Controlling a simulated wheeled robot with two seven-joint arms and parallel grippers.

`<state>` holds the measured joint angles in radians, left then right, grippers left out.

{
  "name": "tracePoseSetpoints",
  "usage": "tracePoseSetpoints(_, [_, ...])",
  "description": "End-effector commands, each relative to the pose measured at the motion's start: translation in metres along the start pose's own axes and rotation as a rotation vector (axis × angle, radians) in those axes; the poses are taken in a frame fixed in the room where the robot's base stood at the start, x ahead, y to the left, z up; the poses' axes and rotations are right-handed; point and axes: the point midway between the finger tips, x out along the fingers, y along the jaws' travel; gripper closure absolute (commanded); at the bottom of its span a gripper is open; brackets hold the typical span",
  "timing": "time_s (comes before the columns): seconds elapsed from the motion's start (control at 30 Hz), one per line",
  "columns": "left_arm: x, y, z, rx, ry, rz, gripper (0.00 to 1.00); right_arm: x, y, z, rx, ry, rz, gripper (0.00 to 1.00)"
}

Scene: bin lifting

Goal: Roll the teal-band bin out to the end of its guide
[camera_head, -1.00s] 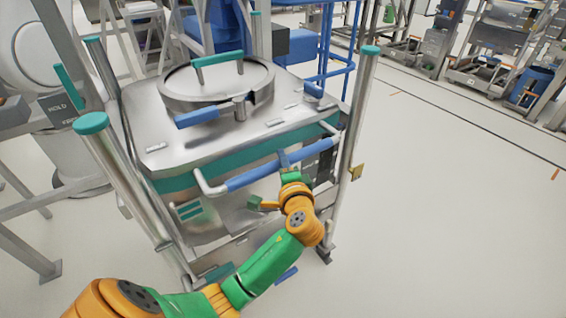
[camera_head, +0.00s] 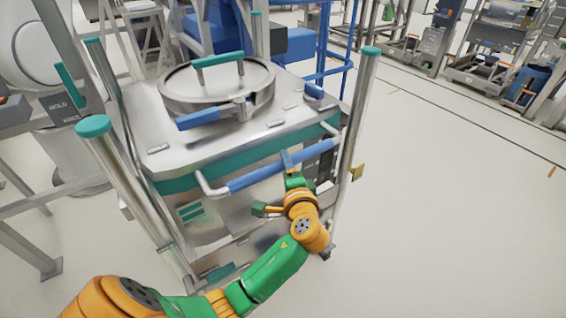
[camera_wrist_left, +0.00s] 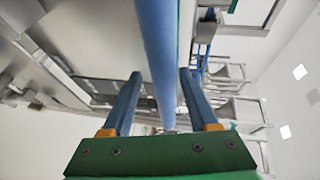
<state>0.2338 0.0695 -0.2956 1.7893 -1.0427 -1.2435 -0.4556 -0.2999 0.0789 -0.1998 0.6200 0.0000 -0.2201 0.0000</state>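The teal-band bin (camera_head: 165,118) is a steel bin with a round lid and a teal band around its upper wall. It stands upright between two steel posts with teal caps. A blue-gripped handle bar (camera_head: 245,178) runs across its front; it also shows in the left wrist view (camera_wrist_left: 158,45). My left gripper (camera_head: 287,160) is at the right part of this bar. In the left wrist view, its blue fingers (camera_wrist_left: 160,76) stand open, one on each side of the bar, with gaps on both sides. My right gripper is not in view.
The left post (camera_head: 125,180) and right post (camera_head: 358,115) flank the bin. A yellow tab (camera_head: 357,172) sticks out by the right post. A blue frame (camera_head: 325,45) stands behind. The floor (camera_head: 450,220) to the right is clear.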

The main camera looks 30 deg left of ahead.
Motion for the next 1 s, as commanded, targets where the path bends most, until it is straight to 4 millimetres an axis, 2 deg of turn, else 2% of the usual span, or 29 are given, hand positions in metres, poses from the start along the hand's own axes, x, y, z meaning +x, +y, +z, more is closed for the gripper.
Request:
tracePoseSetpoints(0.3, [-0.002,-0.003,0.0,-0.002,-0.001,-0.008,0.34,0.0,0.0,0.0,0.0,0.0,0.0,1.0])
tracePoseSetpoints(0.37, [-0.009,-0.002,0.0,-0.003,0.0,-0.008,0.34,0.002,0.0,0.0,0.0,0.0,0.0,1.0])
tracePoseSetpoints(0.5, [-0.04,0.001,-0.001,-0.004,0.002,-0.004,0.34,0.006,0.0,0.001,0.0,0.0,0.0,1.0])
tracePoseSetpoints(0.63, [-0.062,0.001,-0.001,-0.002,0.001,-0.002,0.34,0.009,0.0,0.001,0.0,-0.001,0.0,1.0])
tracePoseSetpoints(0.77, [-0.07,-0.001,-0.001,-0.001,0.0,-0.004,0.34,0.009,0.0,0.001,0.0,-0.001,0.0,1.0])
tracePoseSetpoints(1.0, [-0.07,-0.001,-0.001,0.0,0.0,-0.005,0.34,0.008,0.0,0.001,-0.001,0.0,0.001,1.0])
